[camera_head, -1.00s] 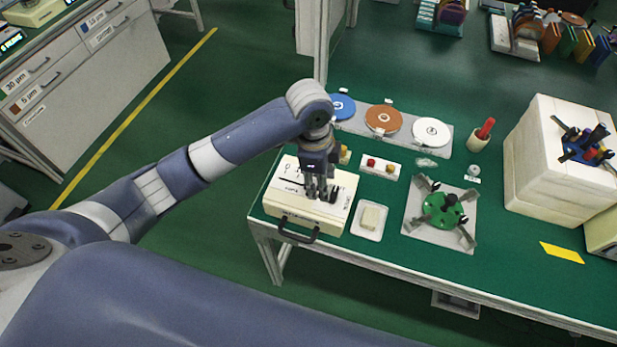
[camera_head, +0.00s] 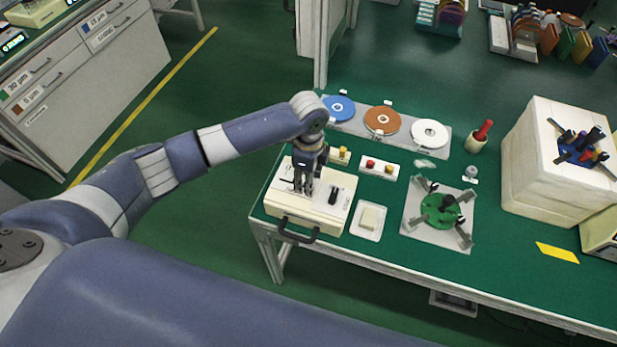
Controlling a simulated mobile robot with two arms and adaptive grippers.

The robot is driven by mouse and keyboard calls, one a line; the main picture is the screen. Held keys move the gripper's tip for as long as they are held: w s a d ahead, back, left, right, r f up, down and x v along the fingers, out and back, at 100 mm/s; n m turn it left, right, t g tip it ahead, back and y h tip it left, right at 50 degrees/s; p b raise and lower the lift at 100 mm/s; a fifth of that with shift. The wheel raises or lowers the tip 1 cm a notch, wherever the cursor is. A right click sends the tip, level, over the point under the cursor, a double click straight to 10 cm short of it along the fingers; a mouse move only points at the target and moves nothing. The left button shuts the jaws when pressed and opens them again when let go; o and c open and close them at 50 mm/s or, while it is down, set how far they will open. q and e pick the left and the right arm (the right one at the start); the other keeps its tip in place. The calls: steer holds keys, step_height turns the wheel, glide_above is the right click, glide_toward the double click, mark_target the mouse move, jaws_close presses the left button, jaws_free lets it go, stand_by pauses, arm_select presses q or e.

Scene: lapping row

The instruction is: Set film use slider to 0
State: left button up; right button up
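A cream box (camera_head: 283,202) with a dark front handle sits at the near left corner of the green bench. Printed marks show on its top, and a black knob or switch (camera_head: 335,195) stands toward its right. My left gripper (camera_head: 303,190) points down at the left-middle of the box top, left of that black part. Its fingers look close together, but I cannot tell whether they are shut or hold anything. The film use slider's knob is not clearly visible; the gripper covers that part of the top. My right gripper is not in view.
A tray with a blue (camera_head: 339,108), a brown (camera_head: 382,120) and a white disc (camera_head: 430,133) lies behind. A button box (camera_head: 378,168), a small white dish (camera_head: 357,231) and a green fixture (camera_head: 441,210) stand to the right.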

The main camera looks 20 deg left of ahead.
mark_target(281, 179)
arm_select(q)
steer(key=shift+f, duration=0.55)
jaws_close()
steer(key=shift+a, duration=0.35)
steer(key=a+p, duration=0.2)
steer(key=a, duration=0.4)
steer(key=shift+w+a, duration=0.1)
steer(key=shift+a, duration=0.55)
